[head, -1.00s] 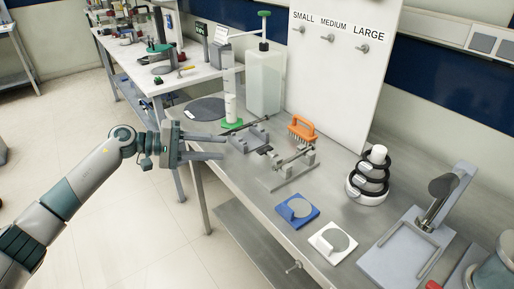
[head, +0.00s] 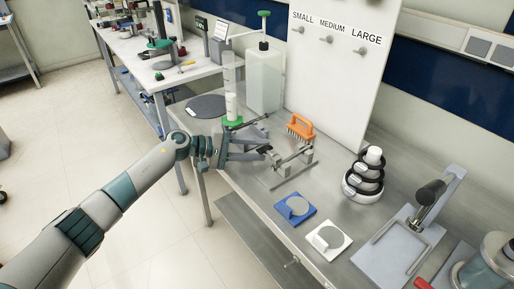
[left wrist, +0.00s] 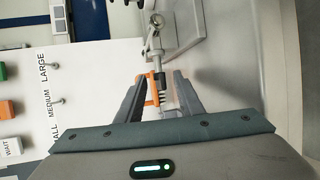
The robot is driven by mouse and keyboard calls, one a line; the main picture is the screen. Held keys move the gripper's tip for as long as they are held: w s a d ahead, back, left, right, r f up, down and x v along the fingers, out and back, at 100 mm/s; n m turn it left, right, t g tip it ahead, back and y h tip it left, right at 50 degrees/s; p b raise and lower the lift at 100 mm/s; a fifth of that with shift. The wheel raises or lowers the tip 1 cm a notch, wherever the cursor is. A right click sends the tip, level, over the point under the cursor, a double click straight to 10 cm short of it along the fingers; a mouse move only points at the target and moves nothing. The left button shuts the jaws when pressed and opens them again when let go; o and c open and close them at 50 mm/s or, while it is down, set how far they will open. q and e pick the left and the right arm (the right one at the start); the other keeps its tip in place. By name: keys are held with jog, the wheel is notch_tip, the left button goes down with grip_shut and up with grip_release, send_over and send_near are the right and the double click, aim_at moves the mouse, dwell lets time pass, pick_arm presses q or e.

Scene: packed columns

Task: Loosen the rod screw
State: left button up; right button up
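A metal rod fixture (head: 292,168) stands on the steel bench, with a small dark screw knob (head: 265,149) at its left end. My left gripper (head: 258,147) is at this end, with its fingers pointing along the rod. In the left wrist view the rod fixture (left wrist: 154,45) lies ahead, and the dark knob (left wrist: 158,78) appears between the fingertips of the left gripper (left wrist: 159,84). The fingers are apart. I cannot tell whether either finger touches the knob. My right gripper is not in view.
An orange brush (head: 300,127) stands just behind the fixture; it also shows between the fingers in the left wrist view (left wrist: 151,92). A large bottle (head: 264,80) is behind.

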pick_arm(q)
grip_shut()
dwell(0.4)
jog(key=shift+d+r+g+y+b, duration=0.1)
jog(key=shift+g+y+b, duration=0.25)
jog(key=shift+y, duration=0.25)
jog(key=shift+w+d+r+n+g+y+b, duration=0.15)
jog(key=shift+n+g+y+b, duration=0.35)
jog(key=shift+y+b, duration=0.65)
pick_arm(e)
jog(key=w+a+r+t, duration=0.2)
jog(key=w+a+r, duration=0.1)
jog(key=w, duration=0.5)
pick_arm(q)
jog(key=shift+d+r+n+g+y+b, duration=0.15)
jog(key=shift+n+g+y+b, duration=0.25)
jog(key=shift+y+b, duration=0.65)
jog(key=shift+r+g+b, duration=0.15)
jog(key=shift+g+b, duration=0.1)
jog(key=shift+b, duration=0.3)
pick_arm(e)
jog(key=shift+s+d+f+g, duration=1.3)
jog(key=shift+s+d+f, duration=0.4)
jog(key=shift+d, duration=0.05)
